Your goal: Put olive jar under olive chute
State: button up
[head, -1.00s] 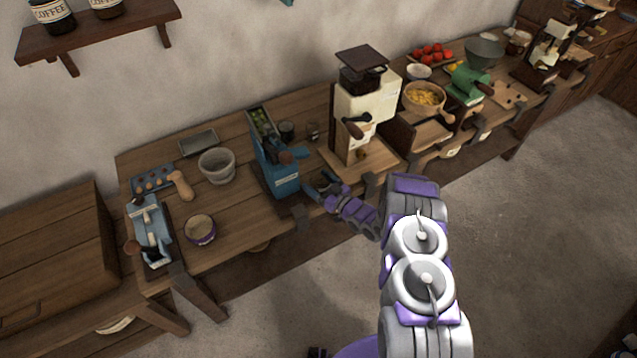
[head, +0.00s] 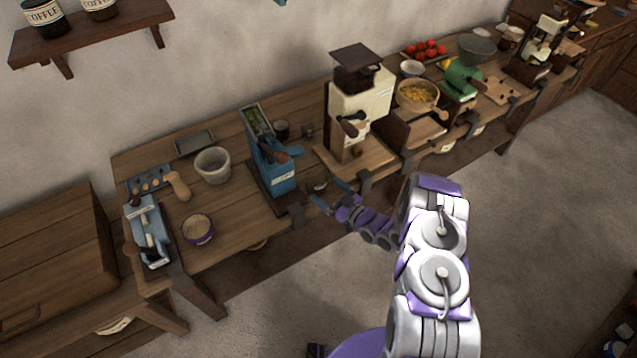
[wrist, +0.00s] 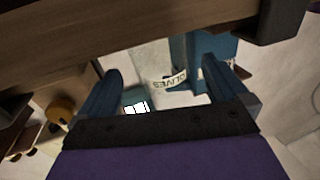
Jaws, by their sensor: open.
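The blue olive machine (head: 272,170), with green olives in its top tray, stands near the counter's front edge. In the wrist view its blue body (wrist: 212,50) is at upper right. A pale jar (wrist: 152,58) with a curved label reading "OLIVES" shows beyond and between my fingers, upside down in that view. In the head view, what looks like this small jar (head: 318,186) stands to the right of the machine, just beyond my fingertips. My gripper (head: 332,194) is open at the counter edge, with no grip on the jar. The chute outlet cannot be made out.
A cream grinder (head: 358,110) stands to the right, on a wooden base. A dark cup (head: 282,130) and a small jar (head: 307,131) stand behind. A grey bowl (head: 212,165) and a purple-banded bowl (head: 198,229) are left.

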jog(key=shift+v, duration=2.55)
jog(key=w+d+r+g+h, duration=0.2)
jog(key=w+d+r+h, duration=0.6)
jog(key=r, duration=0.2)
jog(key=s+d+r+m+g+h, duration=0.1)
jog(key=s+d+r+m+h, duration=0.1)
jog(key=s+d+r+h, duration=0.3)
jog(key=s+d+r+m+g, duration=0.2)
jog(key=r, duration=0.5)
jog(key=s+d+r+m+g+h, duration=0.15)
jog(key=s+r, duration=0.25)
jog(key=s, duration=0.4)
jog(key=s+r+m+g+h, duration=0.1)
jog(key=s+r+g, duration=0.1)
jog(key=s+r, duration=0.45)
jog(key=s+a+r+m+g+y, duration=0.1)
jog(key=s+a+r+g, duration=0.1)
jog(key=s, duration=1.2)
jog(key=s+a+r+m+g+y, duration=0.1)
jog(key=s+a+r+m+g, duration=0.1)
jog(key=s, duration=1.2)
jog(key=shift+s+a+r+g, duration=0.25)
jog(key=shift+a+g, duration=0.3)
jog(key=shift+a, duration=0.65)
